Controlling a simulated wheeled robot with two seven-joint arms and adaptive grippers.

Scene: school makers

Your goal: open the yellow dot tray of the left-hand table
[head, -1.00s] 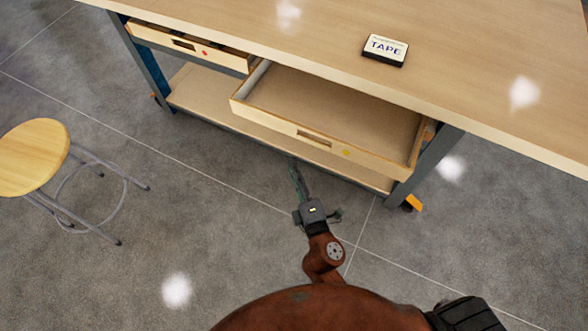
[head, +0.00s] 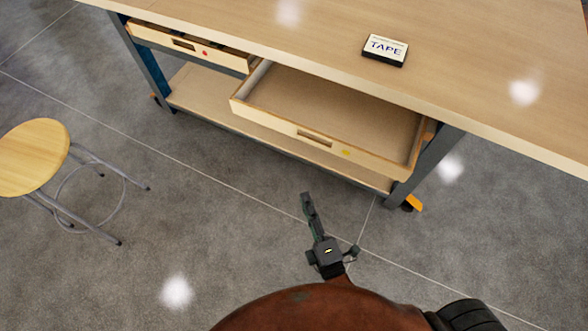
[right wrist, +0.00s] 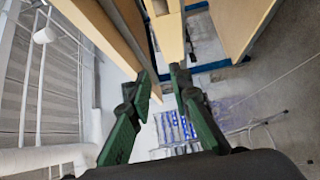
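The yellow dot tray (head: 290,124) is a pale wooden drawer under the right part of the table. It is pulled well out, and its empty inside shows. Its front has a slot handle (head: 314,138) and a yellow dot (head: 346,152). My right gripper (head: 306,196) is in front of and below the tray, apart from it, over the floor. In the right wrist view its two green fingers (right wrist: 162,78) stand apart with nothing between them. Wooden panels show beyond the fingertips there. My left gripper is not in view.
The table (head: 440,80) carries a tape box (head: 385,50). A red dot tray (head: 185,46) is at the left under the top, above a lower shelf (head: 200,90). A wooden stool (head: 33,155) stands at the left. The floor between stool and table is clear.

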